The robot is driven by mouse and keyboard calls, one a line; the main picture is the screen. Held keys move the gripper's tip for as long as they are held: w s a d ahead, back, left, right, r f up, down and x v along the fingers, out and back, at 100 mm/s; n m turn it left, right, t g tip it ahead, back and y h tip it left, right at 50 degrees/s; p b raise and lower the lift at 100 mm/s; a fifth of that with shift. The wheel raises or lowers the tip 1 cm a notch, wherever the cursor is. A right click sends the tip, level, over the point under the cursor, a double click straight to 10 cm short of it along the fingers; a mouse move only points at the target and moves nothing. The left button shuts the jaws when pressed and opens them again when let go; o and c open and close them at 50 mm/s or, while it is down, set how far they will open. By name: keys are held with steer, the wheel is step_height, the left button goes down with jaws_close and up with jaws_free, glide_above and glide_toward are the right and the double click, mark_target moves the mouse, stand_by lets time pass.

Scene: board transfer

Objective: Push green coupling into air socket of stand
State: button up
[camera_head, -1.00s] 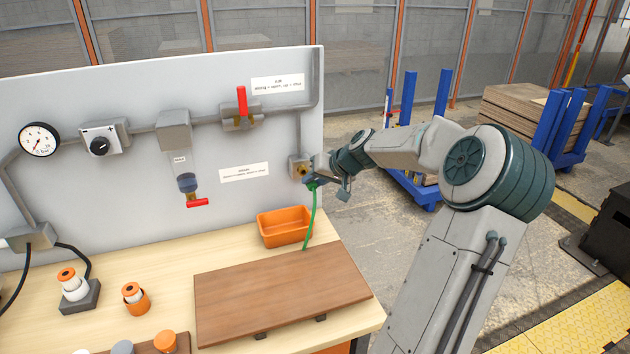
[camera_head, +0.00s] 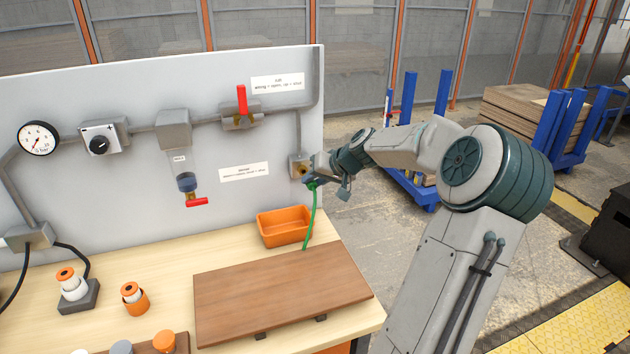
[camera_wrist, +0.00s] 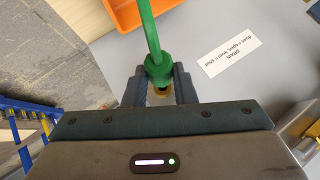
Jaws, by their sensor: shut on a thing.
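The green coupling (camera_wrist: 158,72) is between the fingers of my gripper (camera_wrist: 160,88) in the wrist view, with its green hose running away from it. In the head view my gripper (camera_head: 312,181) is shut on the coupling at the right edge of the grey panel, right by the brass air socket (camera_head: 301,168). A bit of brass shows just beyond the coupling in the wrist view. The fingers hide the join, so I cannot tell whether the coupling is seated in the socket.
An orange bin (camera_head: 283,228) stands below the socket, close to the hose. A brown board (camera_head: 280,290) lies on the bench front. A red-handled valve (camera_head: 241,105) and a drain valve (camera_head: 196,202) are on the panel (camera_head: 120,200). Open floor lies right of the panel.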

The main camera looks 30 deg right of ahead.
steer(key=shift+w+d, duration=0.2)
steer(key=shift+w, duration=0.55)
steer(key=shift+w+d, duration=0.2)
steer(key=shift+w, duration=0.55)
steer(key=o, duration=1.1)
steer(key=shift+c, duration=0.2)
steer(key=shift+s, duration=0.1)
steer(key=b+v, duration=0.1)
steer(key=v, duration=1.2)
steer(key=shift+s+r+b, duration=0.2)
steer(key=shift+r+b, duration=0.1)
steer(key=shift+r, duration=0.05)
steer(key=shift+d, duration=0.1)
